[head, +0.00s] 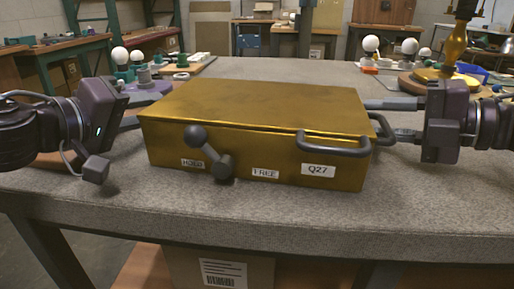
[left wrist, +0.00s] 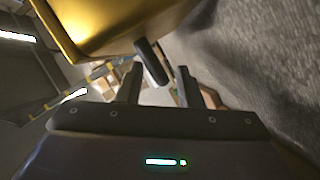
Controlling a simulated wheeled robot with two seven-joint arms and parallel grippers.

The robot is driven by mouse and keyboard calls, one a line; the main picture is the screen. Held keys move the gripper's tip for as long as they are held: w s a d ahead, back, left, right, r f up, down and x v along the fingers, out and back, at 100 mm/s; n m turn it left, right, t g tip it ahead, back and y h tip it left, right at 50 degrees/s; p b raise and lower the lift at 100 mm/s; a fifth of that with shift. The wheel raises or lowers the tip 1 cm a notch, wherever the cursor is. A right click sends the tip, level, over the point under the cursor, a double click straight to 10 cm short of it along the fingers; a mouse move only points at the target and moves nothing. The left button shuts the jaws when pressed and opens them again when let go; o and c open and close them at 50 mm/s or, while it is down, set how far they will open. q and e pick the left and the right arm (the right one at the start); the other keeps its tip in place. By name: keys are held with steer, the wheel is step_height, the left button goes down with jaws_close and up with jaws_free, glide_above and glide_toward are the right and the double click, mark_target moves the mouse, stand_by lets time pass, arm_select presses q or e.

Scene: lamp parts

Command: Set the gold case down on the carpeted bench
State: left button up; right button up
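The gold case (head: 255,105) appears to rest flat on the grey carpeted bench (head: 190,212), lid shut. Its front carries a dark lever (head: 208,152), white labels and a dark front handle (head: 333,148). My right gripper (head: 392,119) is at the case's right side, fingers apart around the dark side handle (head: 381,128). My left gripper is at the left side; its fingertips are partly hidden in the head view. In the left wrist view, the left gripper (left wrist: 158,78) has its fingers apart, with a dark handle (left wrist: 151,62) of the case (left wrist: 115,22) between their tips and gaps beside it.
Behind the case, lamp parts with white bulbs (head: 120,56) stand at the left and more bulbs (head: 370,44) at the right. A brass lamp stem (head: 455,43) rises behind my right gripper. The carpet in front of the case is clear to the bench edge.

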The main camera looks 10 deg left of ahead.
arm_select(q)
steer(key=v, duration=0.7)
steer(key=shift+s+a, duration=0.15)
steer(key=shift+s, duration=0.25)
arm_select(e)
steer(key=shift+a+f, duration=0.1)
steer(key=shift+f, duration=0.3)
arm_select(q)
steer(key=shift+w+a+f, duration=0.1)
steer(key=shift+a, duration=0.1)
arm_select(e)
steer(key=shift+d, duration=0.35)
arm_select(q)
steer(key=shift+w+d, duration=0.2)
steer(key=shift+d, duration=0.1)
arm_select(e)
steer(key=v, duration=0.5)
steer(key=shift+s+d+r, duration=0.2)
steer(key=shift+d+r, duration=0.1)
steer(key=shift+r, duration=0.05)
steer(key=shift+v, duration=0.95)
steer(key=shift+s+a+r, duration=0.1)
steer(key=shift+r, duration=0.05)
